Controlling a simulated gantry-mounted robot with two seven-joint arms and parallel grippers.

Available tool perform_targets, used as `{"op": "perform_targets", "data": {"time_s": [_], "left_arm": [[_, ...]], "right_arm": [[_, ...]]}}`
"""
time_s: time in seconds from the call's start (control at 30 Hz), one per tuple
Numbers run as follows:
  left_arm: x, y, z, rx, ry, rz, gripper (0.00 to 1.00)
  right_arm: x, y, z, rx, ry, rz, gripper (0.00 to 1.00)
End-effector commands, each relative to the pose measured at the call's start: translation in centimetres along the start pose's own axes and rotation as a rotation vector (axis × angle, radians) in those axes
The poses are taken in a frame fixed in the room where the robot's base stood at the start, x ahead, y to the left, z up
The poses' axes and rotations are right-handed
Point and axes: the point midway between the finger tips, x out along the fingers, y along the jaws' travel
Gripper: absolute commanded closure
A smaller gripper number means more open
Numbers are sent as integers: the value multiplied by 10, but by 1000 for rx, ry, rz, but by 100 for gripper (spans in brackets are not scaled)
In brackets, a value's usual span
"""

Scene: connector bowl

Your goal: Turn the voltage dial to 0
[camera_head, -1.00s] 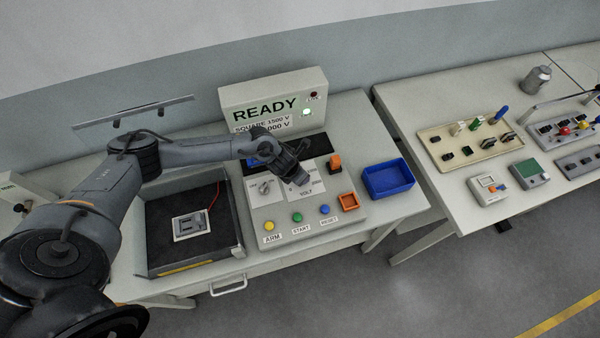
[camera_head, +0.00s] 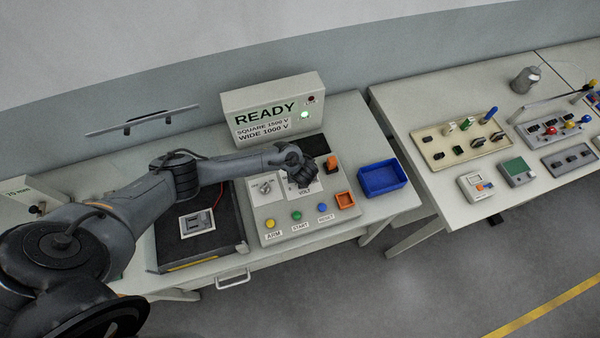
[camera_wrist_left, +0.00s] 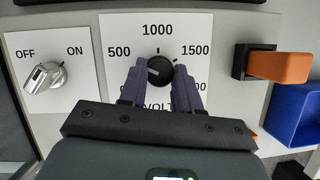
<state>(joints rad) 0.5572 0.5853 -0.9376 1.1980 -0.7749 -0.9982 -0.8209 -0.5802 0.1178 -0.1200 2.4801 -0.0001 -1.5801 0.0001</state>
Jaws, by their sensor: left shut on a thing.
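The voltage dial (camera_wrist_left: 160,66) is a round black knob on a white plate (camera_wrist_left: 116,32) printed 500, 1000, 1500 and VOLT. A small pale mark shows on the knob's left side; I cannot tell exactly which value it points at. My left gripper (camera_wrist_left: 160,72) is shut on the dial, one dark finger on each side. In the head view my left gripper (camera_head: 303,178) is over the panel and hides the dial. My right gripper is not in view.
A silver OFF/ON switch (camera_wrist_left: 45,77) is left of the dial, and an orange-handled switch (camera_wrist_left: 278,66) is right. Yellow, green and blue buttons (camera_head: 296,215) line the panel front. A blue bin (camera_head: 382,179) stands right. The display (camera_head: 270,106) reads READY, SQUARE 1500 V, WIDE 1000 V.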

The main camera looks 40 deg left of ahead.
Motion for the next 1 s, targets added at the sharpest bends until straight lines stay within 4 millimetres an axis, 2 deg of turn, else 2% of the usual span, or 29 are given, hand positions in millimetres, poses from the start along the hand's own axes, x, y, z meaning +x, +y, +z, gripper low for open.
{"op": "perform_targets", "data": {"time_s": [0.1,0.4,1.0], "left_arm": [[-3,-2,0,-104,3,44,98],[-2,-4,0,-367,2,153,98],[1,-5,1,-812,1,338,98]], "right_arm": [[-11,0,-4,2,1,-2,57],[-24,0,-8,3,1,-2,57],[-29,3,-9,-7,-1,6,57]]}}
